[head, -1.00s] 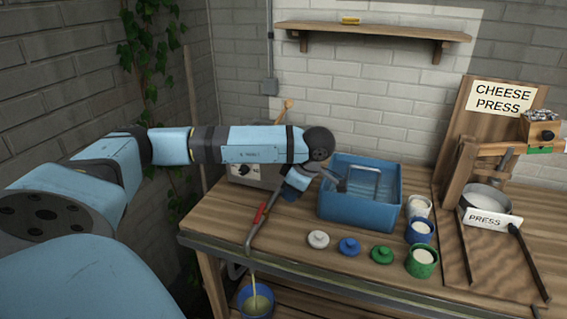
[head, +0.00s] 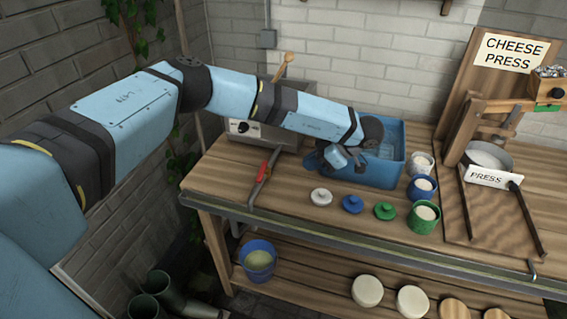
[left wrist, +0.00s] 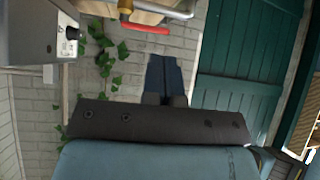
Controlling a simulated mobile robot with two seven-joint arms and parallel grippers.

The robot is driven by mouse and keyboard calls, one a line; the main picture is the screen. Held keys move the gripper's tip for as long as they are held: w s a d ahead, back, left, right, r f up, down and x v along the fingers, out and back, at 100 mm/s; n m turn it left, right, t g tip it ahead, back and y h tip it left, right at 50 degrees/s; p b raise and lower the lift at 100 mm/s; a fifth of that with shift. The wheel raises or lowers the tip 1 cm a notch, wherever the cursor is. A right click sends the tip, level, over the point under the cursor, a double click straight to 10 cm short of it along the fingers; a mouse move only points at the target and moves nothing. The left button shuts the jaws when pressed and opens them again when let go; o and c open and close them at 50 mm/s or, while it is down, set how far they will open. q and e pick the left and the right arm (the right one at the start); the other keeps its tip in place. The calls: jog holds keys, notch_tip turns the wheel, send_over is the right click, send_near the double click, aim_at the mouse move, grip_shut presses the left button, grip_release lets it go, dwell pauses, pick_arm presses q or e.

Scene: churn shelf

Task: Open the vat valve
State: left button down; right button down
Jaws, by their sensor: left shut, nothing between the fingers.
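The valve shows as a red handle (head: 264,172) on a bent grey pipe (head: 252,197) at the table's left front. The handle also shows at the top of the left wrist view (left wrist: 145,28). The pipe's outlet points down over the table edge. A grey vat-like box (head: 262,127) with a black knob and a wooden spoon stands behind it. My left gripper (head: 318,161) is shut and empty, to the right of the handle and apart from it, in front of the blue tub (head: 400,165). Its closed fingers show in the left wrist view (left wrist: 165,75). My right gripper is out of view.
A blue bucket (head: 258,262) with yellowish liquid stands below the outlet. White (head: 321,197), blue (head: 352,204) and green (head: 385,211) lids lie near the table front, with cups to their right. The cheese press (head: 487,158) stands far right.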

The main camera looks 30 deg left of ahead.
aim_at(262, 173)
pick_arm(q)
jog(key=x, duration=0.8)
jog(key=shift+s+a+f+p, duration=0.2)
jog(key=shift+a+f+p, duration=0.1)
jog(key=shift+p, duration=0.1)
jog(key=shift+s+a+p, duration=0.15)
jog(key=shift+s+a, duration=0.05)
jog(key=shift+a, duration=0.4)
jog(key=shift+s+a+p, duration=0.15)
jog(key=shift+s+a, duration=0.05)
jog(key=shift+a, duration=0.35)
jog(key=shift+s+a+f, duration=0.1)
jog(key=shift+s+a, duration=0.25)
jog(key=shift+a, duration=0.4)
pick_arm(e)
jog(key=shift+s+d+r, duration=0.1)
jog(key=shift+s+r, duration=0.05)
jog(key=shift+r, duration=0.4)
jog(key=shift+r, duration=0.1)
